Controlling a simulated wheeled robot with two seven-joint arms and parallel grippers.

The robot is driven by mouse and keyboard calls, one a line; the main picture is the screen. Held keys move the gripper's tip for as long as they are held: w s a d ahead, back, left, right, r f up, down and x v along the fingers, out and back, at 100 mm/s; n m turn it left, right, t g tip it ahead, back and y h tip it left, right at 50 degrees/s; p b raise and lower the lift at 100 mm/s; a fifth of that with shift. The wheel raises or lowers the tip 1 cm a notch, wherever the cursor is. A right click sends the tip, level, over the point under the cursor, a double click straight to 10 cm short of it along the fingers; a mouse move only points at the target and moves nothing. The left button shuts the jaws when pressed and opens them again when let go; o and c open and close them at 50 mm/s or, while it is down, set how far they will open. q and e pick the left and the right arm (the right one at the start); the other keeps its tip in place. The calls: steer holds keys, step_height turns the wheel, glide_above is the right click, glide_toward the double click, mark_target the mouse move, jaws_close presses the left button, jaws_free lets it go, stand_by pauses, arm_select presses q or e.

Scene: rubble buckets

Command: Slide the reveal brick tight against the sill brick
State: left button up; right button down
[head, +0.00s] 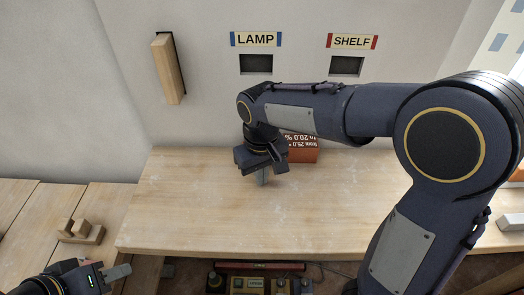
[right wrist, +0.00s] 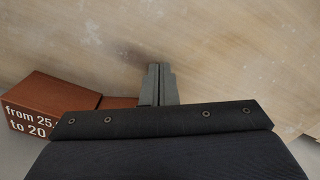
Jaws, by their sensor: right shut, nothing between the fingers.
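A red-brown brick (head: 305,155) with white printed text stands on the bench near the wall, partly hidden by my right arm. In the right wrist view the labelled brick (right wrist: 55,92) is at the left. A second, lower red-brown piece (right wrist: 118,102) shows between it and my fingers; whether they touch is unclear. I cannot tell which is the reveal or the sill brick. My right gripper (head: 262,178) is shut and empty, pointing down left of the labelled brick; its fingers also show in the right wrist view (right wrist: 158,82). My left gripper (head: 118,272) is at the lower left, its opening unclear.
The wooden bench (head: 180,200) is mostly clear. Slots labelled LAMP (head: 256,63) and SHELF (head: 346,66) and a wooden handle (head: 168,70) are on the wall. Small wooden blocks (head: 82,232) are at the lower left. A control box (head: 260,284) lies below the bench's front edge.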

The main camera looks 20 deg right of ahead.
steer(key=shift+w, duration=0.1)
steer(key=shift+w+d+p, duration=0.3)
steer(key=shift+w, duration=0.65)
steer(key=shift+w+d+p, duration=0.25)
steer(key=shift+w, duration=0.65)
steer(key=shift+s, duration=0.15)
steer(key=shift+s+a, duration=0.15)
steer(key=shift+s, duration=0.4)
steer(key=shift+s+a, duration=0.15)
steer(key=shift+s, duration=0.35)
steer(key=shift+r, duration=0.1)
step_height(320, 180, up, 9)
steer(key=p, duration=0.8)
